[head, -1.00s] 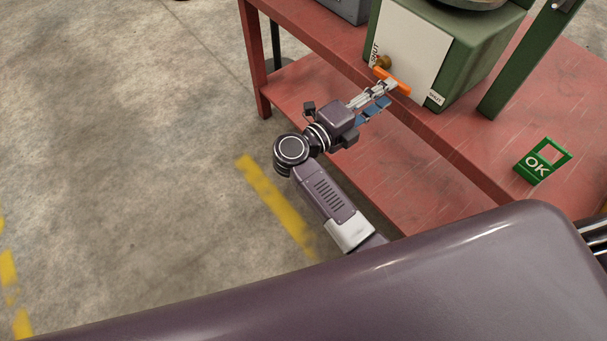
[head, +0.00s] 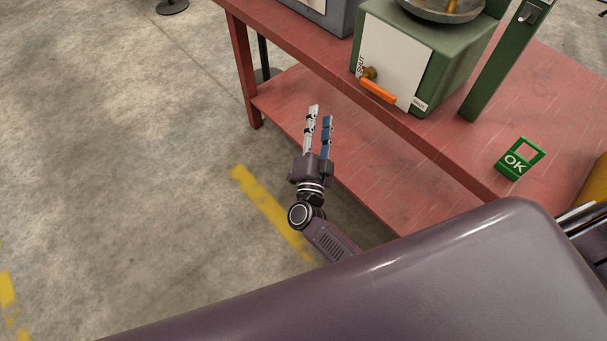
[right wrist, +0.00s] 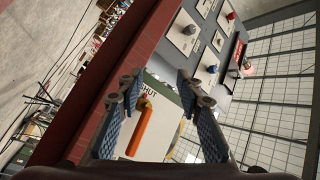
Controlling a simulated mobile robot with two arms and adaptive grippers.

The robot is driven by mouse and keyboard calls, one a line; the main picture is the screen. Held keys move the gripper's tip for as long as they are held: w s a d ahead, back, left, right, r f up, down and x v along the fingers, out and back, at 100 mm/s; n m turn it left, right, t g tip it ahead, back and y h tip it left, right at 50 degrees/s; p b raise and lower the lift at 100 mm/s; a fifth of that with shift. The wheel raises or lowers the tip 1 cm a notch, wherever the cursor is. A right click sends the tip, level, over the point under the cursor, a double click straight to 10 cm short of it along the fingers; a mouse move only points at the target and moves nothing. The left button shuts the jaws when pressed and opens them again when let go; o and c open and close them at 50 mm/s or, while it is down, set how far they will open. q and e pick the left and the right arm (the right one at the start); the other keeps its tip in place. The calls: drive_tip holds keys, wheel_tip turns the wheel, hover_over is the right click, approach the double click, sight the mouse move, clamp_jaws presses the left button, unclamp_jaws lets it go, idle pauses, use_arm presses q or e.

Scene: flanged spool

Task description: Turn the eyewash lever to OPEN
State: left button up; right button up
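The orange lever (head: 379,91) sits on the white front plate (head: 398,60) of a green box. It slants down and right from its brass pivot (head: 369,73), towards a small label (head: 418,104) at the plate's lower right corner. Another label by the pivot reads SHUT. My right gripper (head: 320,112) is open and empty, left of the lever and clear of it, in front of the bench. In the right wrist view the lever (right wrist: 138,130) shows between the spread fingers, beyond them. My left gripper is not in view.
The red bench (head: 440,140) carries the green box (head: 450,65) with a metal bowl (head: 440,8) on top. A grey box (head: 322,14) is at the back left. Open floor lies left.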

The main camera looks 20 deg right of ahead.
drive_tip(key=s+a+f+n+y, duration=0.2)
drive_tip(key=f+n, duration=0.1)
drive_tip(key=f, duration=0.2)
drive_tip(key=s+a+f+n+g+y+p, duration=0.1)
drive_tip(key=a+f+n+y, duration=0.1)
drive_tip(key=f, duration=0.4)
drive_tip(key=s+a+f+n+g+y+p, duration=0.1)
drive_tip(key=s+a+f+n+y, duration=0.1)
drive_tip(key=f+n+y, duration=0.2)
drive_tip(key=shift+s+a+f+n, duration=0.3)
drive_tip(key=shift+s+f, duration=0.05)
drive_tip(key=shift+f, duration=0.4)
drive_tip(key=shift+c, duration=0.3)
